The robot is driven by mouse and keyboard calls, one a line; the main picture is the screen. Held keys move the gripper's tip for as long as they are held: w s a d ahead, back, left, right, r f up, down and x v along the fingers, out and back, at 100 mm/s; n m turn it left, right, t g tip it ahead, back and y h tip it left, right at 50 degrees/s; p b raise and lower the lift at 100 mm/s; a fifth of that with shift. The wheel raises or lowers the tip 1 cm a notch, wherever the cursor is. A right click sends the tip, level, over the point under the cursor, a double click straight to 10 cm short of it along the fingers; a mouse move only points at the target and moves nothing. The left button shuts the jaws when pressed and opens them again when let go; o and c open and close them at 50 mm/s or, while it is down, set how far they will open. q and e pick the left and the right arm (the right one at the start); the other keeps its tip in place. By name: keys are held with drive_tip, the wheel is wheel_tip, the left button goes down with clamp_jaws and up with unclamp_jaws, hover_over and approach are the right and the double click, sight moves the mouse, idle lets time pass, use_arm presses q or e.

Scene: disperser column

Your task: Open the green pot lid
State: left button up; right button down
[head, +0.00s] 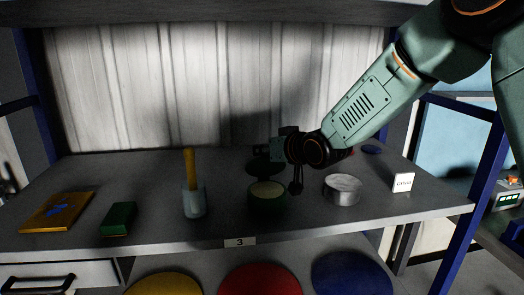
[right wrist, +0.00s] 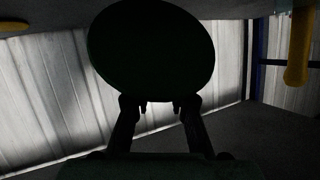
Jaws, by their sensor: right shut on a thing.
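The green pot (head: 267,205) stands on the grey shelf, its top uncovered and its pale inside showing. Its dark green lid (head: 262,166) is off the pot, just behind and above it. In the right wrist view the lid (right wrist: 152,50) is a large dark disc at the tips of my gripper. My right gripper (head: 272,153) is shut on the lid; it also shows in the right wrist view (right wrist: 160,106). The exact grip is too dark to make out. My left gripper is not in view.
A white cup (head: 194,203) with a yellow handle (head: 189,168) stands left of the pot. A round metal tin (head: 343,190) and a white card (head: 403,182) are to the right. A green block (head: 118,218) and an orange board (head: 58,211) lie at the left.

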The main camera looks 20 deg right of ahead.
drive_tip(key=shift+r, duration=0.15)
drive_tip(key=c, duration=1.7)
unclamp_jaws()
drive_tip(key=shift+d, duration=0.1)
drive_tip(key=o, duration=0.5)
drive_tip(key=shift+s+d, duration=0.1)
drive_tip(key=shift+d, duration=0.2)
drive_tip(key=shift+a, duration=0.2)
drive_tip(key=shift+a, duration=0.1)
drive_tip(key=v, duration=0.7)
drive_tip(key=shift+s, duration=0.15)
